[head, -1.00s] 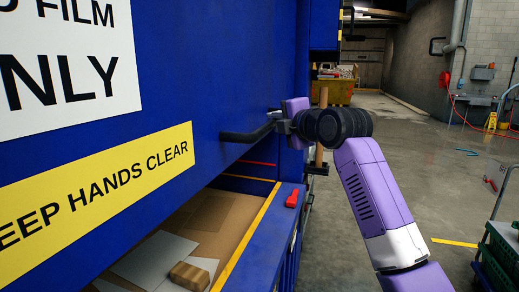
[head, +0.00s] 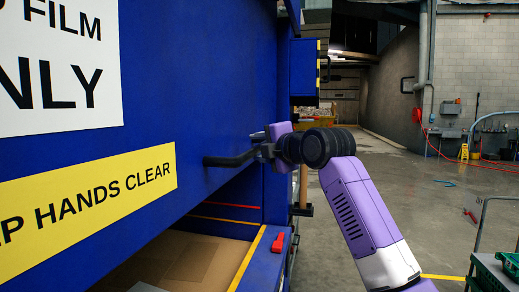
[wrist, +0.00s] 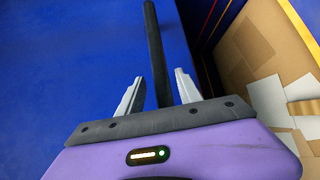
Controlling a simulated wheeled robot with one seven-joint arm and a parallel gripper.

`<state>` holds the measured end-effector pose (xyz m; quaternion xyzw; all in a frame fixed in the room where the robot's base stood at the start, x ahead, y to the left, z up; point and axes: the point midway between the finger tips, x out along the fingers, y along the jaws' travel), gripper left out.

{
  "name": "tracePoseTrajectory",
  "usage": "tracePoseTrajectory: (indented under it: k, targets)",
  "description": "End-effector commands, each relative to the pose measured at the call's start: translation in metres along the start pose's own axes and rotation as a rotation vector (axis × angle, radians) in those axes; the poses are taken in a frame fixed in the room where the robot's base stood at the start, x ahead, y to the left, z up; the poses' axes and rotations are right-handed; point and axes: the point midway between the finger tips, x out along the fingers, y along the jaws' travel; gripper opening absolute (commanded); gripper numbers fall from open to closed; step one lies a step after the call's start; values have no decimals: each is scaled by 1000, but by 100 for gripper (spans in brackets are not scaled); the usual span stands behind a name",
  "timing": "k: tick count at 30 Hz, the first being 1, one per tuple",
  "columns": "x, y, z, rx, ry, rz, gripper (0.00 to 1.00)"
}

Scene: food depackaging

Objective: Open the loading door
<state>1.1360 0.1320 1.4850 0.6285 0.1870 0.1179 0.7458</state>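The loading door (head: 150,105) is a large blue panel with a white sign and a yellow "hands clear" label. It stands partly raised, with an open gap beneath it. Its black bar handle (head: 230,161) sticks out near the lower right edge. My gripper (head: 265,150) is at the right end of the handle. In the wrist view, the handle (wrist: 153,45) runs between the two silver fingers of my gripper (wrist: 159,76). The fingers are apart, with a visible space on each side of the bar. The head view hides the fingertips.
Below the door is a compartment with a cardboard floor (head: 180,262); the wrist view shows loose cardboard pieces (wrist: 268,98). A red object (head: 278,242) sits on the blue ledge. A green crate (head: 497,272) stands at the lower right. Open concrete floor lies beyond my arm.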

Motion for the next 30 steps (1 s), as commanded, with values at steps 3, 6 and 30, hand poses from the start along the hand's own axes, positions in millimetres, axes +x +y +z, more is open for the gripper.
tracePoseTrajectory:
  k: [3, 6, 30]
  targets:
    - [0, -2, 0, 1, 0, -3, 41]
    - [0, -3, 0, 1, 1, -5, 41]
    - [-78, -2, 0, 1, 1, -3, 41]
